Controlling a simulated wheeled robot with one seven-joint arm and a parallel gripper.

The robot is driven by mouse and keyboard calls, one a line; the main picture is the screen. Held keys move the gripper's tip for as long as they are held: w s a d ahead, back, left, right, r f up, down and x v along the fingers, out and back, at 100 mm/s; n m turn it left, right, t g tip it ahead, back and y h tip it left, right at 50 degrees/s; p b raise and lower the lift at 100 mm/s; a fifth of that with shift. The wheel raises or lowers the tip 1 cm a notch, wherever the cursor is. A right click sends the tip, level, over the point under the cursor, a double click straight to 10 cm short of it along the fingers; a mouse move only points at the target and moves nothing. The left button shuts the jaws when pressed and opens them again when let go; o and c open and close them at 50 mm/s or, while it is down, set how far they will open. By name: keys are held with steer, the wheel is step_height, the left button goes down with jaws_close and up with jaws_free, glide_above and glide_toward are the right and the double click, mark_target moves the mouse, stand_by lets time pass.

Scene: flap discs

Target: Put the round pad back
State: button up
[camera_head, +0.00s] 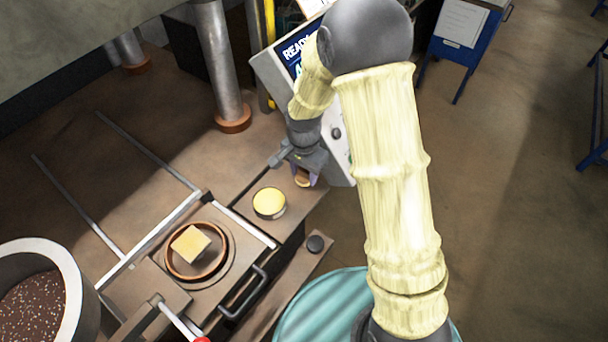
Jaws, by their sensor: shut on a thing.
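My gripper (305,177) is at the end of my arm, over the brown bench near its right edge. Its fingers are shut on a small, round, tan piece (302,182), mostly hidden by the gripper; it looks like a round pad. I cannot tell whether the piece touches the bench. A round tin-like thing with a pale yellow top (269,202) stands on the bench, to the left of and nearer than my gripper. A square yellow block (190,244) sits inside a copper-coloured ring (222,266) on a grey plate, further left.
A control panel (273,76) stands just behind my gripper. A metal column (219,65) rises at the back. A grey tub of dark grains (57,250) is at the lower left. A handle (245,300) sticks out in front of the plate. A teal drum (312,308) is below.

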steer(key=shift+f, duration=1)
steer(key=shift+f, duration=0.15)
steer(key=o, duration=0.9)
step_height(320, 180, up, 12)
steer(key=shift+r+b, duration=0.2)
steer(key=shift+b, duration=1)
